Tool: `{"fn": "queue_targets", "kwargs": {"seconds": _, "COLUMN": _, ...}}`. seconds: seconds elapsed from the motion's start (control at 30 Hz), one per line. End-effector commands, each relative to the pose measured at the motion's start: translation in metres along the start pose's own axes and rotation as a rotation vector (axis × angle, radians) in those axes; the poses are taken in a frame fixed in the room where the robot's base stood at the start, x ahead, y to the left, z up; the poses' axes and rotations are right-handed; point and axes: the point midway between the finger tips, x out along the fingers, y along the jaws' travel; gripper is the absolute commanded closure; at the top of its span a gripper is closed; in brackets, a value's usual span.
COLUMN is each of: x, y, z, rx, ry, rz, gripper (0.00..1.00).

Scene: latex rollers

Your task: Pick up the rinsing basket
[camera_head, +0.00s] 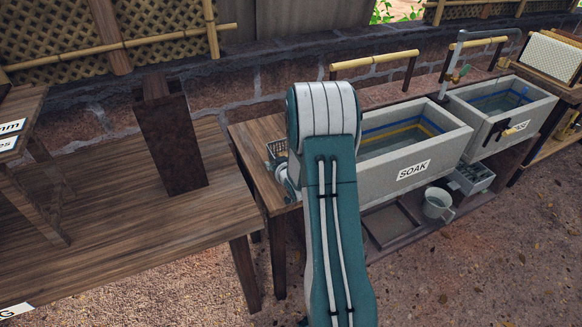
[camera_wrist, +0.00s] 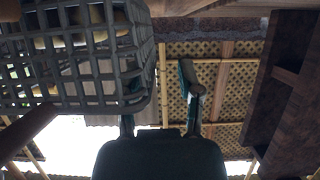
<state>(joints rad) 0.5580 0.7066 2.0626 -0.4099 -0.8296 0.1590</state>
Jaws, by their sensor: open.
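The rinsing basket (camera_head: 277,150) is a small grey lattice basket on the wooden table left of the SOAK trough, partly hidden by my arm in the head view. In the wrist view the basket (camera_wrist: 80,70) is large at upper left, with tan and dark pieces visible through its mesh. My gripper (camera_wrist: 160,78) is open. Its right finger is clear of the basket, and its left finger is partly covered by the basket's mesh corner. I cannot tell whether that finger is inside the basket or touching it. In the head view my gripper is mostly hidden behind my arm.
The SOAK trough (camera_head: 413,165) stands just right of my arm, with a second trough (camera_head: 503,117) beyond it. A dark wooden post (camera_head: 170,145) stands on the left table (camera_head: 100,200). A bucket (camera_head: 437,204) and crate (camera_head: 471,178) sit on the lower shelf.

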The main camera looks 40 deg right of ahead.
Motion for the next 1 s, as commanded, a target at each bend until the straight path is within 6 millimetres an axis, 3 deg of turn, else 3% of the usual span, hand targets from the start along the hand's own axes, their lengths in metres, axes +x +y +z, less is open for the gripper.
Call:
{"fn": "queue_targets", "kwargs": {"seconds": 0.27, "x": 0.003, "y": 0.000, "z": 0.000, "rx": -0.001, "ry": 0.000, "rz": 0.001, "gripper": 0.54}}
{"fn": "queue_targets", "kwargs": {"seconds": 0.37, "x": 0.003, "y": -0.001, "z": 0.000, "rx": -0.002, "ry": 0.000, "rz": 0.002, "gripper": 0.98}}
{"fn": "queue_targets", "kwargs": {"seconds": 0.4, "x": 0.003, "y": -0.001, "z": 0.000, "rx": -0.002, "ry": 0.000, "rz": 0.002, "gripper": 1.00}}
{"fn": "queue_targets", "kwargs": {"seconds": 0.83, "x": 0.003, "y": 0.000, "z": -0.001, "rx": 0.000, "ry": 0.000, "rz": 0.002, "gripper": 1.00}}
{"fn": "queue_targets", "kwargs": {"seconds": 1.0, "x": -0.001, "y": 0.000, "z": -0.010, "rx": 0.000, "ry": 0.000, "rz": 0.002, "gripper": 1.00}}
